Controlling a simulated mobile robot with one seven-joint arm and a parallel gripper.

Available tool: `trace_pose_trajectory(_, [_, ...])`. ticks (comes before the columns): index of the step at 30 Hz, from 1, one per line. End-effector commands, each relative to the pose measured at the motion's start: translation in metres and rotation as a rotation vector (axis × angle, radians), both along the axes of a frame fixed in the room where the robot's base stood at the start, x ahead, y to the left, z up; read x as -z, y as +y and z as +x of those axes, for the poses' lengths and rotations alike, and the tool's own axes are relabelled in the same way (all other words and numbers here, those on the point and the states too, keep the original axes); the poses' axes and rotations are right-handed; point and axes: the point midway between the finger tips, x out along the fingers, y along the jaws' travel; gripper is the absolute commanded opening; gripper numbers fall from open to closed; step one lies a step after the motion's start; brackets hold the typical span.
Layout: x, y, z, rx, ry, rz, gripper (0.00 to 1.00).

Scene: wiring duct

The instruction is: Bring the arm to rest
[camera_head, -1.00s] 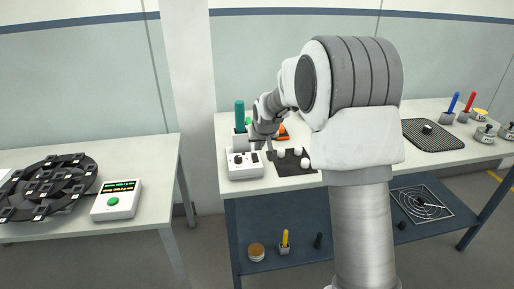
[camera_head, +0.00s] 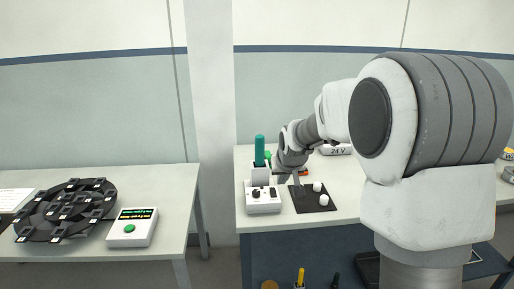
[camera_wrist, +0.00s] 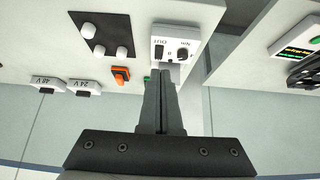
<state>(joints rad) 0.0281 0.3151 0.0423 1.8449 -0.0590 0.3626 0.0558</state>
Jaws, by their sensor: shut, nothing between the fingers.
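My gripper (camera_wrist: 167,78) is shut and empty in the wrist view, its two fingers together and pointing up the picture towards a white box with a dark knob (camera_wrist: 172,44). In the head view my gripper (camera_head: 288,180) is small, over the right workbench, just right of that white box (camera_head: 263,200) and above the edge of a black mat. My arm reaches in from the right and hides much of the bench. Whether the fingertips touch anything cannot be told.
A black mat (camera_head: 300,204) with several white knobs lies right of the white box. A green-handled item (camera_head: 260,150) stands behind the box. White boxes marked 24 V (camera_wrist: 84,87) and 48 V (camera_wrist: 47,83) stand near an orange item (camera_wrist: 121,75). The left table holds a display box (camera_head: 132,228) and dark rings (camera_head: 66,208).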

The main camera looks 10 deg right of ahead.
Motion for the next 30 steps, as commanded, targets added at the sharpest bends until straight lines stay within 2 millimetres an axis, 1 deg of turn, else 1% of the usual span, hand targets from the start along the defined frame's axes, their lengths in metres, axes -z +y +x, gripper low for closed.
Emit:
trace_pose_trajectory(1, [-0.017, 0.000, -0.012, 0.000, -0.003, -0.002, 0.00])
trace_pose_trajectory(5, [-0.050, -0.001, -0.056, 0.002, 0.012, -0.007, 0.00])
trace_pose_trajectory(6, [-0.060, -0.001, -0.070, 0.003, 0.018, -0.009, 0.00])
trace_pose_trajectory(8, [-0.072, -0.002, -0.092, 0.004, 0.025, -0.011, 0.00])
trace_pose_trajectory(9, [-0.079, -0.002, -0.107, 0.004, 0.032, -0.012, 0.00])
trace_pose_trajectory(11, [-0.090, -0.003, -0.129, 0.004, 0.040, -0.013, 0.00])
trace_pose_trajectory(12, [-0.095, -0.003, -0.145, 0.005, 0.046, -0.014, 0.00])
trace_pose_trajectory(14, [-0.103, -0.003, -0.167, 0.006, 0.054, -0.015, 0.00])
trace_pose_trajectory(15, [-0.107, -0.003, -0.182, 0.006, 0.059, -0.013, 0.00])
trace_pose_trajectory(19, [-0.116, -0.004, -0.232, 0.007, 0.077, -0.011, 0.00])
trace_pose_trajectory(24, [-0.117, -0.004, -0.292, 0.005, 0.100, -0.005, 0.00])
trace_pose_trajectory(27, [-0.115, -0.003, -0.318, 0.004, 0.111, -0.001, 0.00])
trace_pose_trajectory(30, [-0.111, -0.003, -0.337, 0.001, 0.120, 0.001, 0.00])
